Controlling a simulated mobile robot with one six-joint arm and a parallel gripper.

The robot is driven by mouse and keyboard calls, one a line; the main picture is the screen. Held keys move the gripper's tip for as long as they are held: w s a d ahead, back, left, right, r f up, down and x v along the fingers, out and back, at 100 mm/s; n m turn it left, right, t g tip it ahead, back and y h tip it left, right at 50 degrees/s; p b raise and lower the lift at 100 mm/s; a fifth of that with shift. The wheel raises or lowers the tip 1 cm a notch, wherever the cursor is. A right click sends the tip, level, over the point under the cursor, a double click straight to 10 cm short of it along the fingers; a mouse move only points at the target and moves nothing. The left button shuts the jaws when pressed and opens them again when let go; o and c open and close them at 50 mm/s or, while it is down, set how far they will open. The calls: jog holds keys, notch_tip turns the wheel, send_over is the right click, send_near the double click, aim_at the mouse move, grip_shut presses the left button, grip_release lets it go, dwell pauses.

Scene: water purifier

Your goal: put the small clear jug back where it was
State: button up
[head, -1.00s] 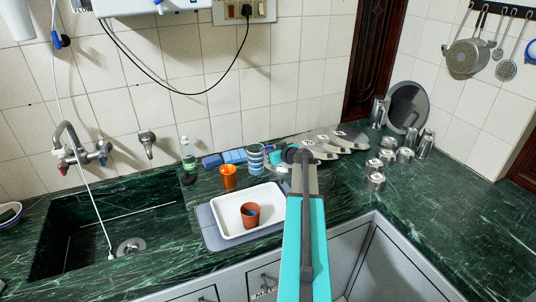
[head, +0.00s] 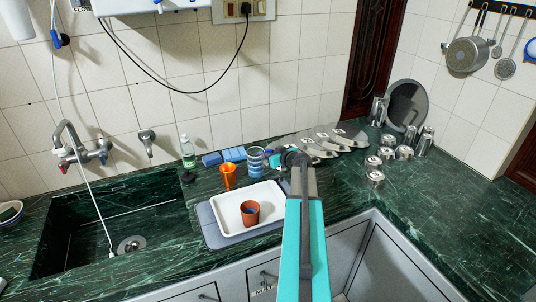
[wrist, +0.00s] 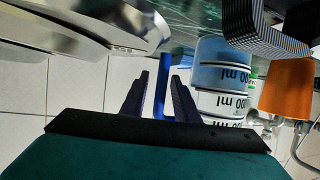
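The small jug (head: 256,160), pale with blue bands, is upright at the back of the green counter. In the wrist view the jug (wrist: 220,100) shows upside down, with "ml" marks. My gripper (head: 284,157) is at the jug's right side in the head view. In the wrist view its two dark fingers (wrist: 160,85) stand on either side of the jug's blue handle (wrist: 164,88). A gap shows between the left finger and the handle; the right finger is close to it, and contact cannot be told. The jug's base is hard to make out.
A white tray (head: 231,221) on a grey mat holds a brown cup (head: 249,212). An orange vessel (head: 228,175) and blue blocks (head: 222,157) are left of the jug. Flat metal pieces (head: 330,141) and steel cups (head: 386,152) are to the right. The sink (head: 80,235) is at left.

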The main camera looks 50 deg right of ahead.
jog(key=shift+r, duration=0.2)
dwell(0.3)
jog(key=shift+s+a, duration=0.15)
jog(key=shift+s, duration=0.45)
jog(key=b+v, duration=0.3)
jog(key=v, duration=0.7)
jog(key=shift+s+r, duration=0.3)
jog(key=shift+s, duration=0.05)
